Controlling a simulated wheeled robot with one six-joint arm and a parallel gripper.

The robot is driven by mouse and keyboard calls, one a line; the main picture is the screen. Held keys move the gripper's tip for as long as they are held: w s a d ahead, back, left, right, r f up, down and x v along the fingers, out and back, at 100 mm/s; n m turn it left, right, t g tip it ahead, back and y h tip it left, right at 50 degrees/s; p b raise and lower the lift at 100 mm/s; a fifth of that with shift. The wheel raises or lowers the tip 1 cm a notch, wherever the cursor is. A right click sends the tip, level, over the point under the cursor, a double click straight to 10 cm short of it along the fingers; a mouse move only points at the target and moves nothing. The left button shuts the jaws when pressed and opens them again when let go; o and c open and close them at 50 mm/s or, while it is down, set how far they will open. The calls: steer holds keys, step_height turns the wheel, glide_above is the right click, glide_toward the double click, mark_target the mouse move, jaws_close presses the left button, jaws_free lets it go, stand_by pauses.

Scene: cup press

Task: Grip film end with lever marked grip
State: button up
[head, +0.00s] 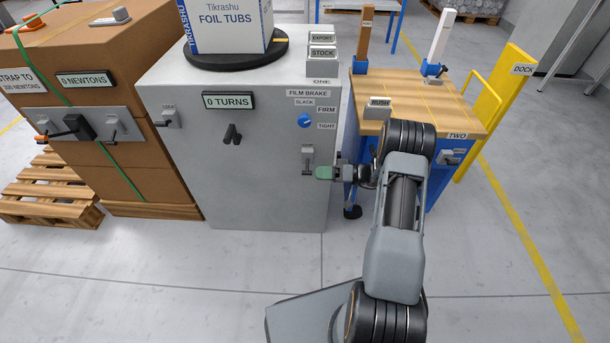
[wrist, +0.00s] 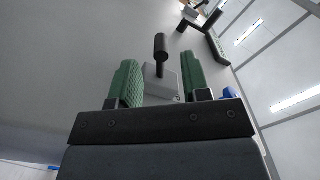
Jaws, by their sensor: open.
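My gripper (head: 324,173) is at the right part of the front of the grey cabinet (head: 250,185). It has green finger pads and is open. In the head view a small lever (head: 307,161) on a light plate stands just left of the fingers; the marking there is too small to read. In the wrist view a lever with a dark, rounded handle (wrist: 160,47) rises from a grey block between and beyond the open green fingers of my gripper (wrist: 158,80). The fingers look apart from the handle. I cannot make out a film end.
A blue film brake knob (head: 304,121) sits above the lever. Another lever (head: 168,117) and a dark handle (head: 232,134) are further left. The wood-topped blue cart (head: 445,105) stands close on the right. The floor in front is clear.

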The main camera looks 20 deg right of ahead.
mark_target(306, 171)
steer(key=shift+b+x, duration=0.35)
steer(key=shift+x, duration=2.25)
steer(key=shift+c, duration=0.3)
jaws_close()
steer(key=shift+a, duration=0.15)
